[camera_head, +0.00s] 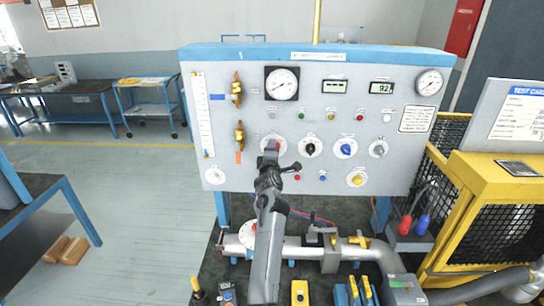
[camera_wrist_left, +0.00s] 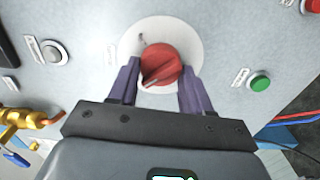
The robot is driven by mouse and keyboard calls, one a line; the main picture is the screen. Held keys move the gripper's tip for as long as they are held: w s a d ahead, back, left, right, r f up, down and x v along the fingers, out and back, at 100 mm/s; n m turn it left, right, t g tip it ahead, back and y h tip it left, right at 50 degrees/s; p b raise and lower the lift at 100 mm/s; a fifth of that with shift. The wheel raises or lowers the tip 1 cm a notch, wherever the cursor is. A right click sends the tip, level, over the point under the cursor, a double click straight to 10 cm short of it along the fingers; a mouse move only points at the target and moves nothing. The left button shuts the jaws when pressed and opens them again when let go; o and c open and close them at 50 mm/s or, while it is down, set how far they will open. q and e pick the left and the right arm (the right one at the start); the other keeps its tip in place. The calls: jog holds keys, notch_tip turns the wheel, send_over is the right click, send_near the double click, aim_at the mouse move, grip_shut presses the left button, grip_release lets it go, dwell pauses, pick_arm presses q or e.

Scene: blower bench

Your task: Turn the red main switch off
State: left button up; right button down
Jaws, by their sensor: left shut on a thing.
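The red main switch (camera_wrist_left: 160,64) is a round red knob on a white disc on the grey panel (camera_head: 330,160). A pale pointer line on the knob points to the lower left in the left wrist view. My left gripper (camera_wrist_left: 160,80) has its purple fingers on either side of the knob and is shut on it. In the head view my left gripper (camera_head: 271,152) reaches up to the panel and hides most of the switch. My right gripper is not in view.
A black knob (camera_head: 311,147) and a blue knob (camera_head: 346,148) sit to the right of the switch. A green button (camera_wrist_left: 260,82) is close by. Pipework (camera_head: 300,250) runs along the bench below, and a yellow caged machine (camera_head: 500,185) stands at the right.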

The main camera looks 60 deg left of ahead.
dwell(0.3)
pick_arm(q)
jog(key=o, duration=1.1)
jog(key=shift+c, duration=0.2)
jog(key=b+v, duration=0.2)
jog(key=v, duration=0.8)
jog(key=shift+s+d, duration=0.2)
jog(key=shift+d, duration=0.1)
